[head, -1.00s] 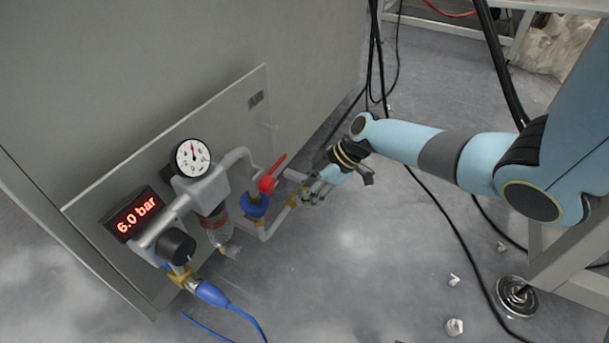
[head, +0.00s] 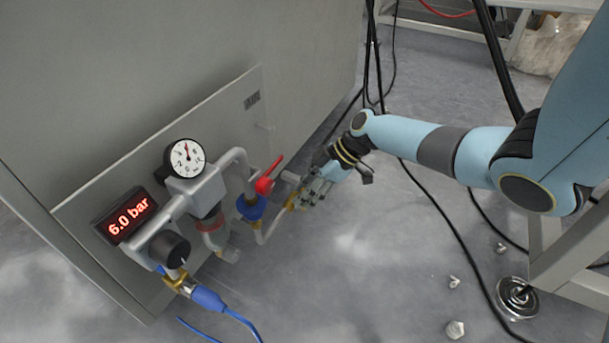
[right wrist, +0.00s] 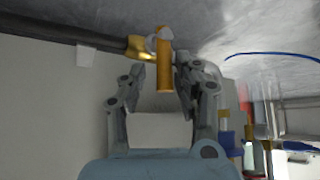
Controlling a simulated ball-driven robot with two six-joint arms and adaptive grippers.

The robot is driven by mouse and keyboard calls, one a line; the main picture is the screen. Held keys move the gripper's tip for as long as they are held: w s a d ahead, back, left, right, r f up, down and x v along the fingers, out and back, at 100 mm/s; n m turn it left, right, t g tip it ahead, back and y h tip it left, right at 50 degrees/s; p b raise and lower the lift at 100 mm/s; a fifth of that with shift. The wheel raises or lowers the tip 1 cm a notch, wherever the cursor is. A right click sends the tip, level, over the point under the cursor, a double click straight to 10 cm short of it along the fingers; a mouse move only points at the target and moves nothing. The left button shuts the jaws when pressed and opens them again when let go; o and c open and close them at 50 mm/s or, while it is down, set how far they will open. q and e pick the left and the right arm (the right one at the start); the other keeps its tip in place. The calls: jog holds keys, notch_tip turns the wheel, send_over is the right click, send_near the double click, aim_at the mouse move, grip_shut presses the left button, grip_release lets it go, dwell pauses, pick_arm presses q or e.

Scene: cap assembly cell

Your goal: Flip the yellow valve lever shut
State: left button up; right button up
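The yellow valve lever (right wrist: 165,65) shows in the right wrist view as a straight yellow bar beside a brass valve body (right wrist: 140,48) on a dark pipe. My right gripper (right wrist: 162,78) is open, with one finger on each side of the lever in that picture. Gaps show between lever and fingers; I cannot tell how deep the lever sits between them. In the head view my right gripper (head: 312,194) is at the brass fitting (head: 292,201) at the pipe's right end, and its fingers hide the lever. My left gripper is not in view.
A red lever (head: 266,178) on a blue-collared valve stands just left of my right gripper. Further left are a round gauge (head: 186,158), a display (head: 130,216) reading 6.0 bar and a black knob (head: 170,248). The grey panel (head: 215,125) is behind. Black cables (head: 440,205) cross the floor.

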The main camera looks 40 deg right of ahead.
jog(key=shift+o, duration=0.3)
jog(key=shift+s+a, duration=0.1)
jog(key=shift+r, duration=0.1)
jog(key=v, duration=1.1)
jog(key=shift+d+r, duration=0.25)
jog(key=shift+r, duration=0.05)
jog(key=shift+s, duration=0.15)
